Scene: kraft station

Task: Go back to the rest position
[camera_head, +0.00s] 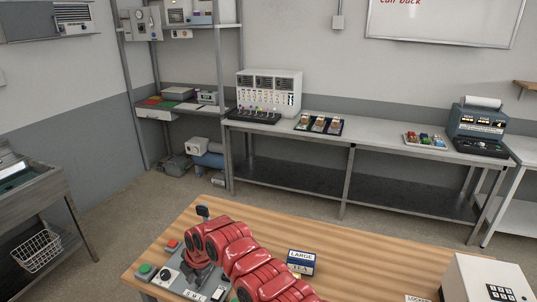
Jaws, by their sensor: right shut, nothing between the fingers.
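My right arm, in red segments, comes in from the bottom middle of the head view and reaches left over the wooden table (345,247). My right gripper (198,277) is partly hidden by its own wrist and is low over a grey control panel (170,286) on the table. It is shut and holds nothing. I cannot tell whether it touches the panel. My left gripper is not in view.
The panel has a green button (145,270), a red button (172,245) and a dark lever knob (203,212). A blue-and-white box marked LARGE (301,262) stands right of my arm. A white keypad machine (470,270) fills the table's right end.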

